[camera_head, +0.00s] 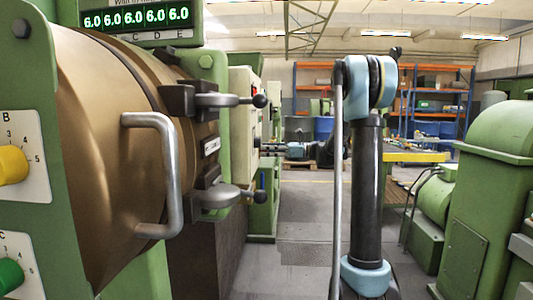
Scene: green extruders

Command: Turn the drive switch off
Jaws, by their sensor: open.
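I cannot make out which control is the drive switch. A cream control panel (241,112) with small, unclear controls is on the green machine beyond the brown barrel. My black and light-blue arm stands upright right of centre. Its far end shows behind it, pointing left towards that machine. My gripper (268,149) looks small and dark there, open, close to the panel side. I cannot tell whether it touches anything. Nearer on the left, a yellow knob (12,165) marked B and a green knob (9,275) marked C sit on white dial plates.
The brown barrel (110,150) with a silver handle (170,180) fills the left. Clamp levers (225,100) jut out from its end. A green machine (490,190) stands at right. The grey floor (300,220) between is clear. Orange shelves (430,95) stand at the back.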

